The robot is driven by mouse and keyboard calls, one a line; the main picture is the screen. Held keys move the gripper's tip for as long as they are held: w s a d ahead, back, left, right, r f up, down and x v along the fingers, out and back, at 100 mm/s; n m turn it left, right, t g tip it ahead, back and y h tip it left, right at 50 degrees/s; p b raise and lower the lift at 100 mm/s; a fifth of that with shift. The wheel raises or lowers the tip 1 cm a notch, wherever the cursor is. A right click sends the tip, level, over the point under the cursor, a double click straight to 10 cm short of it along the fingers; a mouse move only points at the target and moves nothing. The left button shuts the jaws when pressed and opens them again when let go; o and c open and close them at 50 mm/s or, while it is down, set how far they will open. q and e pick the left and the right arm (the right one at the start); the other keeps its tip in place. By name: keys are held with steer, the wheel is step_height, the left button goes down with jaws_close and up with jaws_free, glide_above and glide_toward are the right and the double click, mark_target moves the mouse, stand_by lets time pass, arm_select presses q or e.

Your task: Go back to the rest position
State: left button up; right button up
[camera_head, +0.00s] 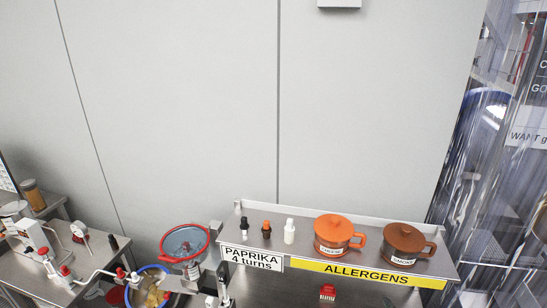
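Neither of my grippers can be made out in the head view. A shelf (262,213) at the lower right carries an orange lidded pot (334,234) and a brown lidded pot (405,242), both with handles to the right. A white sign (252,258) on the shelf front reads "PAPRIKA 4 turns". A yellow strip (370,274) beside it reads "ALLERGENS". A red-rimmed clear container (185,243) stands left of the shelf. A blue-rimmed container (148,288) with yellowish contents is below it, partly cut off by the lower edge.
Several small bottles, one of them white (289,231), stand at the shelf's left. A side table (95,262) at lower left holds white and red equipment. A red-topped item (327,292) is below the shelf. A transparent strip curtain (480,150) hangs at right.

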steer(key=s+d+f+m+g+h, duration=0.1)
steer(key=s+d+f+m+g, duration=0.2)
steer(key=s+f, duration=0.35)
steer(key=s+d+f+m+g+h, duration=0.1)
steer(key=s+d+f+m+g, duration=0.25)
steer(key=f, duration=0.55)
steer(key=s+a+f+m+g+y, duration=0.1)
steer(key=s+f+g, duration=0.2)
steer(key=s+f, duration=0.35)
steer(key=s+a+f+m+g+y, duration=0.1)
steer(key=s+f+m+g, duration=0.2)
steer(key=s, duration=0.6)
step_height(320, 180, down, 37)
steer(key=s+a+n+g+b, duration=0.1)
steer(key=s+n+g+b, duration=0.1)
steer(key=b, duration=0.4)
steer(key=s+f+b, duration=0.5)
steer(key=s+f, duration=1.3)
steer(key=f, duration=0.4)
steer(key=shift+s+a+g+y, duration=0.2)
steer(key=shift+a+g+y, duration=0.1)
steer(key=shift+g, duration=0.15)
steer(key=shift+f+n, duration=0.1)
steer(key=shift+n, duration=0.15)
